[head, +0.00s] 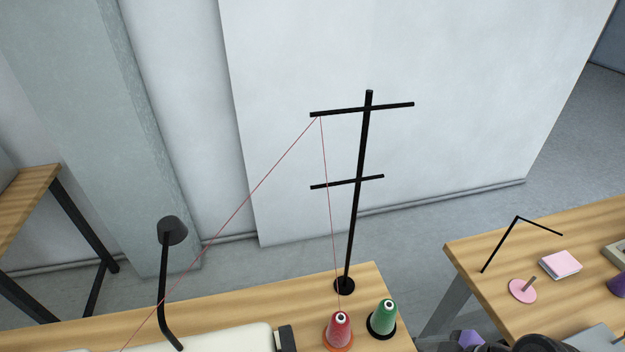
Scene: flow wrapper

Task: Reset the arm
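My gripper's fingers do not show in the head view. A dark rounded shape at the bottom edge, right of centre, looks like part of my arm, cut off by the frame. Whether my gripper holds anything cannot be seen.
A black thread stand (357,190) rises from the wooden table (365,275). Red (339,328) and green (382,318) thread cones stand by its foot. A red thread runs up and down left, past a black lamp (172,231). Right, another table (465,250) holds a pink pad (560,265).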

